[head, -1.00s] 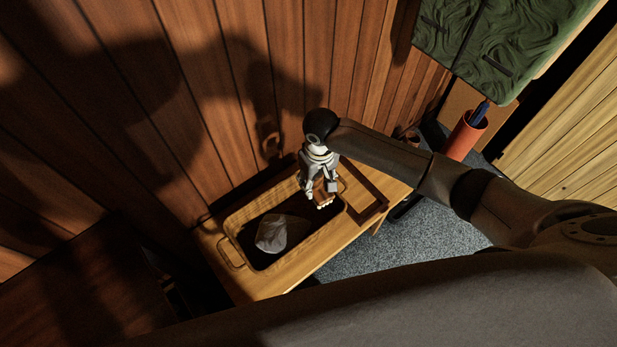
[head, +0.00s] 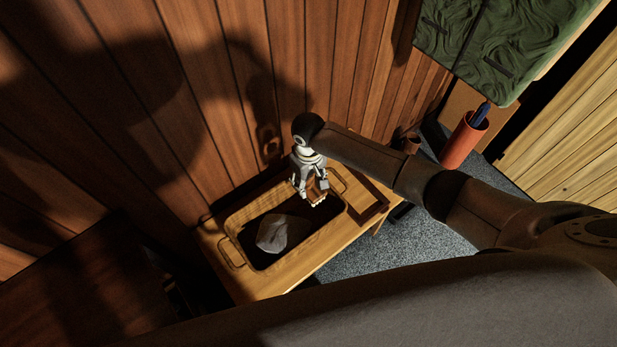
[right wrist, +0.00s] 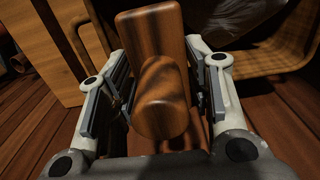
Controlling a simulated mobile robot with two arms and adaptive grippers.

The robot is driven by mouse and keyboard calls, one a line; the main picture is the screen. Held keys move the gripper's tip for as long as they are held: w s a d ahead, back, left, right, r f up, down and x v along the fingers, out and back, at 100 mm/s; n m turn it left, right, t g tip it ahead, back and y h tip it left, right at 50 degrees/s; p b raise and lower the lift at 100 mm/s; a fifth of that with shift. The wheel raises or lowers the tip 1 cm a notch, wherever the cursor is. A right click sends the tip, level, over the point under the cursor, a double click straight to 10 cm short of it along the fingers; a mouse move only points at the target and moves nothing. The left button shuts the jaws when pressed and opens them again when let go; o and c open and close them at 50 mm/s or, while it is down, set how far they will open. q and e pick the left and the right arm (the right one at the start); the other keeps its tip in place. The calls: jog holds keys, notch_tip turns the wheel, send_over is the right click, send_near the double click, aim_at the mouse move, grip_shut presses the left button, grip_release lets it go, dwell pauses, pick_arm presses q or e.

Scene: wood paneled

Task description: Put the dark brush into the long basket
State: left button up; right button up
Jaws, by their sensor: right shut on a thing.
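The long basket (head: 222,232) is a woven, tan, oblong basket with loop handles, on a small wooden table. My right gripper (head: 309,194) is above the basket's right end and shut on the dark brush. In the right wrist view the brush (right wrist: 160,85) is a reddish-brown wooden block between the two fingers. In the head view its pale bristles (head: 317,198) show beneath the fingers. The basket's curved wall (right wrist: 275,60) shows at the upper right of the wrist view. My left gripper is not in view.
A grey, lumpy thing (head: 278,233) lies inside the basket; dark room surrounds it. A dark wooden frame (head: 374,208) lies on the table (head: 300,272), right of the basket. The plank wall (head: 190,110) is close behind. An orange bin (head: 463,143) stands on the floor.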

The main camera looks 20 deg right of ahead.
notch_tip(320, 180, down, 11)
jog(key=b, duration=0.6)
jog(key=shift+f, duration=0.15)
jog(key=o, duration=1.2)
notch_tip(320, 180, up, 12)
jog(key=shift+r, duration=0.1)
dwell(0.6)
